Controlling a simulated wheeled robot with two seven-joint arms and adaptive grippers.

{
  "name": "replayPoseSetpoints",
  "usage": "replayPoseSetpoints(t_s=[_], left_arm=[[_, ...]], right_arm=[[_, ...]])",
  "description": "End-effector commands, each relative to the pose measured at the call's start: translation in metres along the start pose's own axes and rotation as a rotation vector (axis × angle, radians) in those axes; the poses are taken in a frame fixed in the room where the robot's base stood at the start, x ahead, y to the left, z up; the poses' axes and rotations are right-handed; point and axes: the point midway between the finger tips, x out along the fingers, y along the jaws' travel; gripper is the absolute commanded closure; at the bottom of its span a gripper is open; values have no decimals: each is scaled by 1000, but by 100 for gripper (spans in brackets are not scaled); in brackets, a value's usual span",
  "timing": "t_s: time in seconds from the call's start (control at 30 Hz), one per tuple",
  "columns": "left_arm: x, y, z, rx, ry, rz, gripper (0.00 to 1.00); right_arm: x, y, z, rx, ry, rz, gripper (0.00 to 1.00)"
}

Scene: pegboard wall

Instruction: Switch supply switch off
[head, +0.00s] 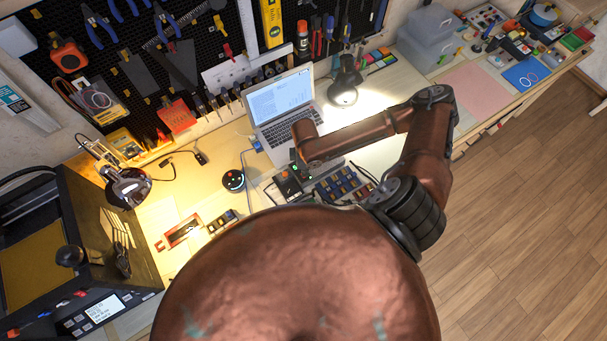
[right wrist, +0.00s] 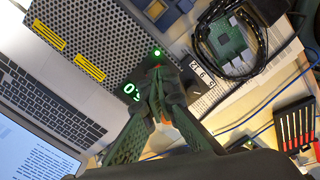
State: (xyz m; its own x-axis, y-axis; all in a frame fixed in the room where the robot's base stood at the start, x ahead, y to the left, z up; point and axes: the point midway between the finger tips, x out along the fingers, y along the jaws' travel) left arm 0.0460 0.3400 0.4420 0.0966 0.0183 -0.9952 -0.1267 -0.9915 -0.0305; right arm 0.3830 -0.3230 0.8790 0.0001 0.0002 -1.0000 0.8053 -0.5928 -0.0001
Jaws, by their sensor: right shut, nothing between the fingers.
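The supply, a grey perforated metal box (right wrist: 88,40) with yellow labels, fills the upper left of the right wrist view. Its dark front end shows green digits (right wrist: 131,91) and a small lit green light (right wrist: 157,52). My right gripper (right wrist: 157,78) is shut and empty, with its fingertips over this front end, close to the light. The fingers hide part of the front, and I cannot make out the switch or whether they touch it. In the head view my right gripper (head: 298,165) is small and mostly under my arm. My left gripper is not in view.
An open laptop (head: 280,105) stands behind the supply and a lit lamp (head: 343,92) to its right. A green circuit board (right wrist: 232,45) with coiled black cable lies beside the supply. A round black device (head: 233,180) stands left. Loose cables cross the bench.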

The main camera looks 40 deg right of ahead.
Motion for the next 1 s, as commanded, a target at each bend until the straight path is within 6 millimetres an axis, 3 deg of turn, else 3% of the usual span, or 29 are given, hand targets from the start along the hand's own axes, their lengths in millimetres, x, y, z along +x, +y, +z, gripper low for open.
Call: replayPoseSetpoints(t_s=[1.0], left_arm=[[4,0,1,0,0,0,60]], right_arm=[[15,0,0,0,0,0,100]])
